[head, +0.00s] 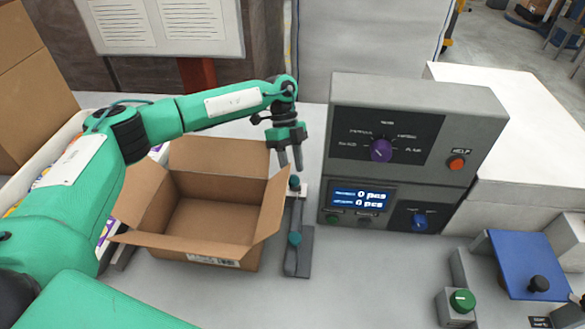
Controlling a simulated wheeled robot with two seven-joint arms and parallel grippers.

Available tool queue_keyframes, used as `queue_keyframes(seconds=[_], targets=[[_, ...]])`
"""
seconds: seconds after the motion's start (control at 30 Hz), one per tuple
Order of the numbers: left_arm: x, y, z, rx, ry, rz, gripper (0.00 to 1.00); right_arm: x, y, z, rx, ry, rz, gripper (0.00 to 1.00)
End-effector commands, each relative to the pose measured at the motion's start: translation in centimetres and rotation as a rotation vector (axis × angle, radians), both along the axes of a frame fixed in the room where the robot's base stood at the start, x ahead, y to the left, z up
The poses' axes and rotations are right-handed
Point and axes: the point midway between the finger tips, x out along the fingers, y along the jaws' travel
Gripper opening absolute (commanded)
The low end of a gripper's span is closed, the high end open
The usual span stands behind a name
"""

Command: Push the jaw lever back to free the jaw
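A narrow grey fixture with a long bar (297,218) stands just right of the open cardboard box. A teal knob (294,183) is at its far end, by a small white block. A second teal knob (294,238) sits nearer its front; I cannot tell which knob belongs to the jaw lever. My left gripper (291,166) points down just above the far knob. Its two dark fingers are apart with nothing visible between them. Whether a fingertip touches the knob is unclear. My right gripper is out of view.
The open, empty cardboard box (272,214) stands close left of the fixture. A grey control unit (350,233) with dial and screen stands to the right. Further right are a green button (462,301) and a blue plate (520,262). Bare bench lies in front of the control unit.

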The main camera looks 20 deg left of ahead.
Motion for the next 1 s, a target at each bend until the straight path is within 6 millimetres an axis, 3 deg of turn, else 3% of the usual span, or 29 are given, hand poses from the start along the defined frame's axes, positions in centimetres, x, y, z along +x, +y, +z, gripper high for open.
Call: queue_keyframes(seconds=[0.5,0.7,1.0], targets=[[4.5,3.3,9.0,-0.001,-0.003,0.003,0.39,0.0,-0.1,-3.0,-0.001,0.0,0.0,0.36],[5.2,3.9,10.6,-0.001,-0.001,0.0,0.39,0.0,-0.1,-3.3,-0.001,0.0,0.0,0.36],[5.3,3.9,10.8,-0.001,0.0,0.001,0.39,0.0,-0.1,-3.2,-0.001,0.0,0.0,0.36]])
